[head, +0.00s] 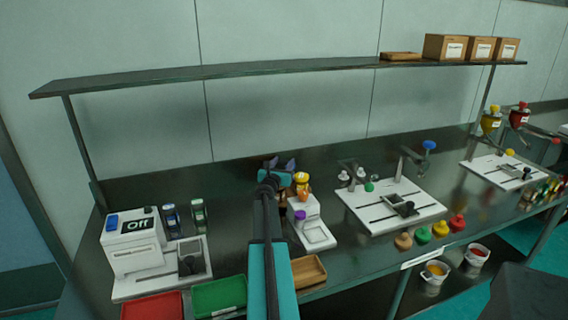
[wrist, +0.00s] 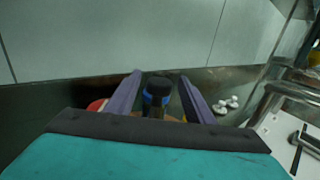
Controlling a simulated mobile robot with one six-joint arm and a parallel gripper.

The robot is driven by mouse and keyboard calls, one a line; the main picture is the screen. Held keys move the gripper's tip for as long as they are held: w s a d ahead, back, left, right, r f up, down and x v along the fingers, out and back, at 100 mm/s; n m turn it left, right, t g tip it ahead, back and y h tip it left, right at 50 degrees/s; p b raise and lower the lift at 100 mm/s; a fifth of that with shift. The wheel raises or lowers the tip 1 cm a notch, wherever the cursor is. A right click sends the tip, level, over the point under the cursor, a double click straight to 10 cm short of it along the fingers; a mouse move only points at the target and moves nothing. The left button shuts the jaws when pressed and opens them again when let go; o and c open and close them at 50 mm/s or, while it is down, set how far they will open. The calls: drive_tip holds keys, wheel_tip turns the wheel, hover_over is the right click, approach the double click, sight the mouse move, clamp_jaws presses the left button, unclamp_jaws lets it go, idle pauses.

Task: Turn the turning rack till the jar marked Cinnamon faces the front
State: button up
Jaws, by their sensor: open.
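My gripper (head: 279,165) is open at the back of the counter, its fingers pointing away toward the wall. In the wrist view, a dark jar with a blue band (wrist: 157,92) stands upright between the two fingers, with a gap on both sides. Something orange-brown shows just below it, and a red rounded thing (wrist: 97,105) lies left of the left finger. These may belong to the turning rack, but its base is hidden behind my gripper in both views. No jar label is readable, so I cannot tell which is Cinnamon or which faces the front.
A white device with a purple knob (head: 300,215) and an orange-yellow part (head: 302,183) stands right beside my arm. A white machine marked Off (head: 133,245) is at left. Red (head: 152,307) and green (head: 219,297) trays lie in front. A shelf (head: 280,68) spans above.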

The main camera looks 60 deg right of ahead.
drive_tip(key=b+v, duration=0.2)
drive_tip(key=v, duration=1.1)
drive_tip(key=shift+s+d+r, duration=0.1)
drive_tip(key=shift+d+r, duration=0.05)
idle(0.6)
